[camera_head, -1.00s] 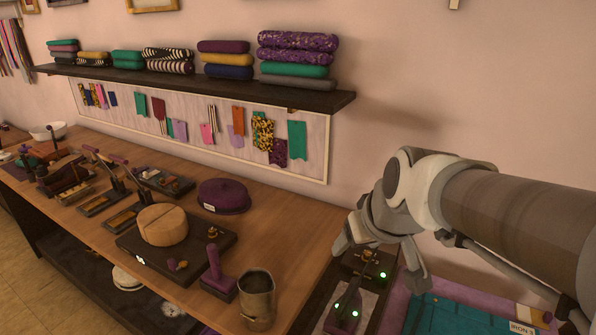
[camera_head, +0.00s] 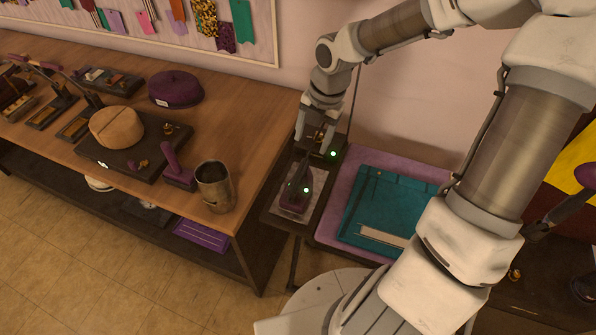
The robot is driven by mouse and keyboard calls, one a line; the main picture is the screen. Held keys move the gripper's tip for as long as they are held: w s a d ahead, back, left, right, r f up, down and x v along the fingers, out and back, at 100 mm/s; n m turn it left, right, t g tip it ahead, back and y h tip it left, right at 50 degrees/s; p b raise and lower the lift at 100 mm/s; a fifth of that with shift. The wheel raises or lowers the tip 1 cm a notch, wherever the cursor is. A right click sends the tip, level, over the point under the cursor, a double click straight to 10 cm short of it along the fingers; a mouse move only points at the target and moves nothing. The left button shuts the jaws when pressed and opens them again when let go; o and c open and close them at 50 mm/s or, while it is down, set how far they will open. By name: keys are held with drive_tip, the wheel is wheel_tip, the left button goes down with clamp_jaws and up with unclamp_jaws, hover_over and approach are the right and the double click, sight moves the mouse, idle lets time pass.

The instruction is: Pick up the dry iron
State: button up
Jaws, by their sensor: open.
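The dry iron (camera_head: 296,200) looks dark with a purplish base. It rests on a narrow dark stand between the wooden table and the purple-covered surface. Green lights glow beside it. My gripper (camera_head: 315,138) is above the far end of the stand, fingers pointing down and apart. It appears to hold nothing. The fingertips overlap the rear of the iron area in this view, so I cannot tell whether they touch it.
A metal cup (camera_head: 214,187) and a purple-handled tool (camera_head: 178,168) stand near the table's right end. A dark board with a wooden block (camera_head: 117,128) and a purple hat (camera_head: 176,88) are farther left. Teal folded cloth (camera_head: 385,210) lies right of the stand.

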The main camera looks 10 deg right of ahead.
drive_tip(key=n, duration=0.1)
drive_tip(key=b, duration=0.3)
approach(300, 173)
drive_tip(key=f, duration=0.5)
drive_tip(key=shift+w+a+f, duration=0.35)
drive_tip(key=shift+w+a+f+b, duration=0.1)
drive_tip(key=shift+a+f+b, duration=0.1)
drive_tip(key=shift+f, duration=1.15)
drive_tip(key=shift+w+a+f+b, duration=0.15)
drive_tip(key=shift+a+f, duration=0.1)
drive_tip(key=shift+f, duration=1.1)
drive_tip(key=shift+s, duration=0.1)
clamp_jaws()
drive_tip(key=shift+r, duration=0.1)
